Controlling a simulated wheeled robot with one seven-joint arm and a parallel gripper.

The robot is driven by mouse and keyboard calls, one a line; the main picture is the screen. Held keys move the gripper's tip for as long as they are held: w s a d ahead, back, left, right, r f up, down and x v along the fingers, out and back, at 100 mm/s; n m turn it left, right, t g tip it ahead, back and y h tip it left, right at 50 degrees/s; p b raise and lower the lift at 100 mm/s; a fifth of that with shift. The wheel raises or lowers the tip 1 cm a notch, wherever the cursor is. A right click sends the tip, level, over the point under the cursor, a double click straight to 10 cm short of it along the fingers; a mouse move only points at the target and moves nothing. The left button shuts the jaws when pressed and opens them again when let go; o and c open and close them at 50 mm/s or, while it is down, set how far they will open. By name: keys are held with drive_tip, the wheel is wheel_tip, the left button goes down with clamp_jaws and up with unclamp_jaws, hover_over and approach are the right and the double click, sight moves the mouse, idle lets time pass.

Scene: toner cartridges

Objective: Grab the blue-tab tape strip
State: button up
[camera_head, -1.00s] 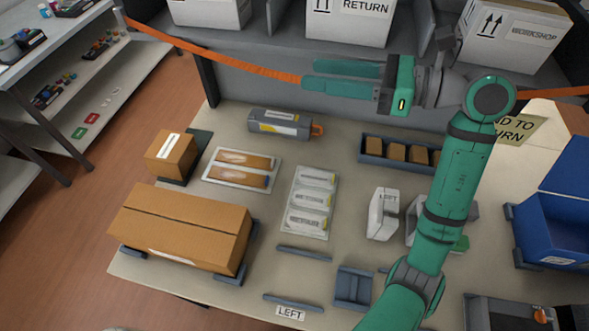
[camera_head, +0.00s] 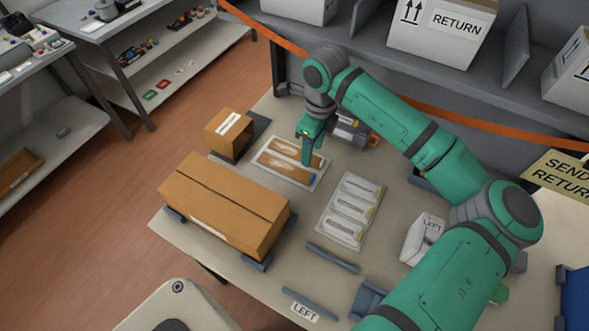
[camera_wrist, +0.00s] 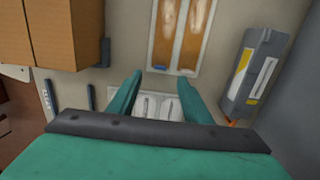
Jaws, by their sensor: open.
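A white backing card (camera_head: 258,168) lies flat on the table with two brown tape strips on it. The near strip (camera_head: 284,173) has a small blue tab at its right end. In the wrist view this blue-tab strip (camera_wrist: 165,38) is the left one, with the blue tab (camera_wrist: 160,68) at its lower end. The other strip (camera_head: 300,154) lies alongside, partly hidden by my gripper. My gripper (camera_head: 307,161) points down over the right part of the card. In the wrist view its open fingers (camera_wrist: 160,80) stand either side of the blue tab's line, with nothing between them.
A grey toner cartridge (camera_head: 350,130) lies just behind and right of the gripper. A small box (camera_head: 228,130) and a large carton (camera_head: 225,203) stand to the left. A tray of white packets (camera_head: 350,210) lies in front. A shelf with an orange strap runs behind.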

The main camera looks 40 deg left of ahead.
hover_over(313, 176)
drive_tip(key=shift+h, duration=0.3)
wheel_tip(313, 176, down, 5)
drive_tip(key=shift+f, duration=3.25)
drive_tip(key=c, duration=1.1)
